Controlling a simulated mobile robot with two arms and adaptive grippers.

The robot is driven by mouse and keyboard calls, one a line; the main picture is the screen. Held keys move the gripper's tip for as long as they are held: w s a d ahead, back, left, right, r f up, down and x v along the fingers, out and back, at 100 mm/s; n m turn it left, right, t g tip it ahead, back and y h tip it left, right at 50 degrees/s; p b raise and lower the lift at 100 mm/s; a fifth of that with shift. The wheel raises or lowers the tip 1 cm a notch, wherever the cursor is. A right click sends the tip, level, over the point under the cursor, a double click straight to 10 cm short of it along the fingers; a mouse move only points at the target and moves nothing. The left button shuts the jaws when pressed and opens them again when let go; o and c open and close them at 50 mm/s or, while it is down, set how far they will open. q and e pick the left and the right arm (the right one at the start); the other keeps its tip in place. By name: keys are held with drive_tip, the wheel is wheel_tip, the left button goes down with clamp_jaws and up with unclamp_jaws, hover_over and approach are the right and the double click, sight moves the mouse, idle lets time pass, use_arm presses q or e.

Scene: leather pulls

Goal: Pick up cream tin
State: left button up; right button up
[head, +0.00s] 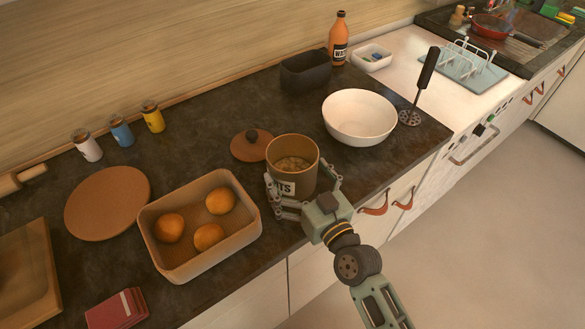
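The cream tin looks to be the tan, open-topped tin (297,176) with a label ending in "TS". It stands upright near the counter's front edge, with pale contents inside. My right gripper (304,186) reaches in from the front right with its fingers spread on either side of the tin's lower part. The left finger overlaps the label. The right finger seems a little apart from the wall, though contact is hard to judge. My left gripper is out of view.
A round brown lid (250,147) lies just behind the tin. A tan box (170,265) with orange-brown rolls stands to its left. A white bowl (360,118) stands behind right, beside a dark container (306,72). Several small jars line the back left. The dark counter (400,160) is clear at right.

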drive_tip(key=c, duration=0.9)
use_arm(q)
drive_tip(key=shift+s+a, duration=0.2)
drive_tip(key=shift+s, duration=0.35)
use_arm(e)
drive_tip(key=shift+r, duration=0.1)
